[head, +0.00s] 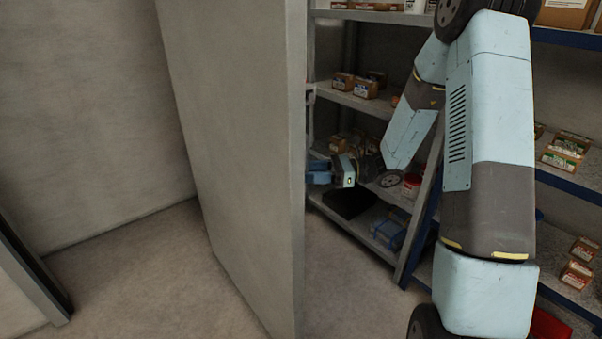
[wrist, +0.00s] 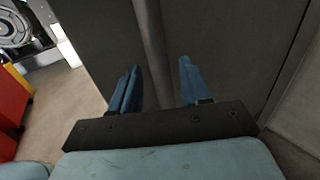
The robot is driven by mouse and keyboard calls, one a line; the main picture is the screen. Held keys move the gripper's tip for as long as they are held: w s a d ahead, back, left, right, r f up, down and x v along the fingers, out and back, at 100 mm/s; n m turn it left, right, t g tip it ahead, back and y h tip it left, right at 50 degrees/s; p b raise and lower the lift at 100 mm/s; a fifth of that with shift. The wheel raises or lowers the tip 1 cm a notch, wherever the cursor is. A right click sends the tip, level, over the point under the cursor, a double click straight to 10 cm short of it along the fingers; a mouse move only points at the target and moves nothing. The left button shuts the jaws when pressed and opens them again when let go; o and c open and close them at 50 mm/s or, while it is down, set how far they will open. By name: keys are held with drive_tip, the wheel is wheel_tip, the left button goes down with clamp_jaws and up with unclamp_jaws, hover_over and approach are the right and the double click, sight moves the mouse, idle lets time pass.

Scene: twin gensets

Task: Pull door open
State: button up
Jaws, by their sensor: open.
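A dark grey door panel (wrist: 225,45) fills the middle of the wrist view. A vertical round bar, the door handle (wrist: 150,35), runs down its face. My gripper (wrist: 160,68) is open, with one blue finger on each side of the bar. I cannot tell whether either finger touches it. In the head view, my gripper (head: 318,173) shows just right of the near edge of a tall grey panel (head: 235,150), which seems to be the door. The panel hides part of the fingers, and the handle cannot be made out there.
Shelving with boxes (head: 365,88) stands behind my arm on the right. A red can (head: 411,185) and a blue crate (head: 388,235) are on its lower levels. Bare floor (head: 130,265) lies left of the panel. A red and yellow object (wrist: 12,105) shows at left in the wrist view.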

drive_tip(key=shift+a, duration=1)
drive_tip(key=shift+c, duration=0.3)
clamp_jaws()
